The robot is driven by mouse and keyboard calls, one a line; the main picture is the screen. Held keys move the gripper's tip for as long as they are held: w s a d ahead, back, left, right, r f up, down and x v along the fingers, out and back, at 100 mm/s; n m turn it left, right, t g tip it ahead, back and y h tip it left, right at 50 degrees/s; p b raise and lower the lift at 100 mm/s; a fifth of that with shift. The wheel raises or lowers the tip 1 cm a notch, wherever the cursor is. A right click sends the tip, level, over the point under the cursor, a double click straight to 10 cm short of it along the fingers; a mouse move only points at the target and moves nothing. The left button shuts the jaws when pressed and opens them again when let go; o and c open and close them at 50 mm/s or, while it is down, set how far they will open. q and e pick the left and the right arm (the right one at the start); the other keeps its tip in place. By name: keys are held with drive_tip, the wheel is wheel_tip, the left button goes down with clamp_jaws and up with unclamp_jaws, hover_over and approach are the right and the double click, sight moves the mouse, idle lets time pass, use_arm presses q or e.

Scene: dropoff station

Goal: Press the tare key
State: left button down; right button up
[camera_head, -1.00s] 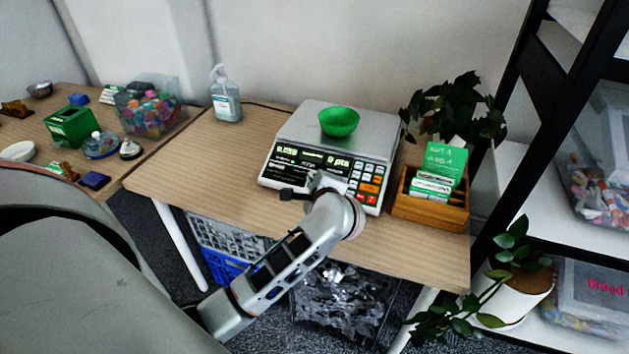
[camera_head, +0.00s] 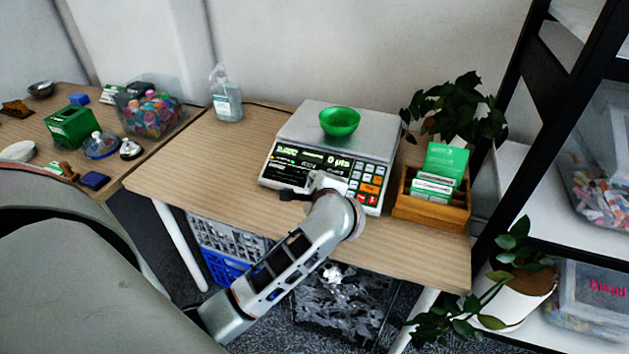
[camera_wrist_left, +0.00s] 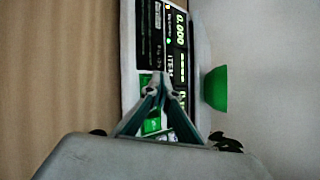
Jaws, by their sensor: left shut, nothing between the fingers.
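The white scale (camera_head: 380,150) stands on the wooden table with a green bowl (camera_head: 339,121) on its platform. Its lit display and keypad (camera_head: 370,184) face the front; the keypad has white, orange and red keys. My left gripper (camera_head: 318,180) is shut and empty, at the front panel just left of the visible keys. In the left wrist view the fingertips (camera_wrist_left: 160,84) meet over the panel, beside green parts, with the display (camera_wrist_left: 178,45) beyond. The gripper hides part of the panel, and I cannot tell whether the fingertips touch a key. The tare key's label is not readable.
A wooden box with green cards (camera_head: 432,195) stands right of the scale, with a plant (camera_head: 455,107) behind it. A pump bottle (camera_head: 226,97) stands at the back left. The table left of the scale (camera_head: 200,160) is clear.

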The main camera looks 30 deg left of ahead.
use_arm(q)
drive_tip(key=shift+s+d+r, duration=0.1)
drive_tip(key=shift+s+r, duration=0.2)
drive_tip(key=shift+r, duration=0.3)
use_arm(e)
drive_tip(key=shift+w+r, duration=0.2)
drive_tip(key=shift+r, duration=0.25)
use_arm(q)
drive_tip(key=shift+r+p, duration=0.1)
drive_tip(key=shift+p, duration=0.2)
drive_tip(key=r, duration=0.1)
drive_tip(key=s+r+p, duration=0.1)
drive_tip(key=r, duration=0.1)
drive_tip(key=s+r+p, duration=0.1)
drive_tip(key=shift+d+r, duration=0.25)
use_arm(e)
drive_tip(key=shift+t, duration=0.4)
drive_tip(key=r, duration=0.2)
drive_tip(key=w+r, duration=0.1)
drive_tip(key=r, duration=0.1)
drive_tip(key=shift+w, duration=0.2)
drive_tip(key=shift+f, duration=0.1)
